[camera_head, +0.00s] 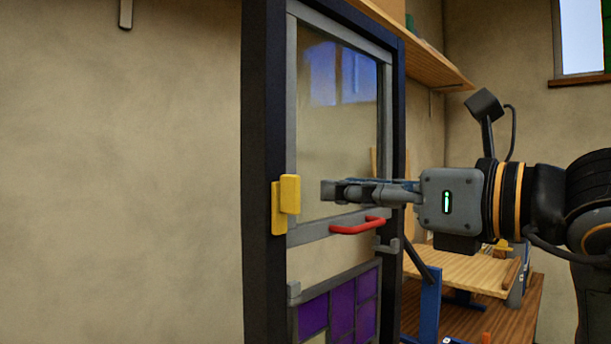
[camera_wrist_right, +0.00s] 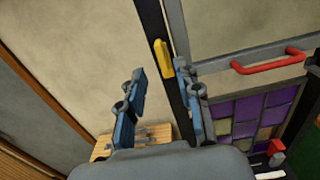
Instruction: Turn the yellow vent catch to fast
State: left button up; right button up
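The yellow vent catch (camera_head: 290,194) is on the left side of the dark frame, beside the grey sash edge. It has a back plate and a raised block, both upright. It also shows in the right wrist view (camera_wrist_right: 161,58), ahead of the fingers and between them in the picture. My right gripper (camera_head: 327,190) is level with the catch and a little right of it in the head view, apart from it. Its two fingers show spread and empty in the right wrist view (camera_wrist_right: 160,72). My left gripper is in neither view.
A red handle (camera_head: 358,226) juts from the sash rail below my right gripper. Purple leaded panes (camera_head: 342,309) fill the lower panel. A wooden bench (camera_head: 470,268) stands behind at right, with a shelf (camera_head: 430,62) above. Bare wall lies left of the frame.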

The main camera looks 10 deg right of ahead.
aim_at(299, 185)
jog(key=p+x, duration=0.2)
jog(key=x, duration=0.5)
jog(key=shift+w+a, duration=0.25)
jog(key=shift+w, duration=0.05)
grip_shut()
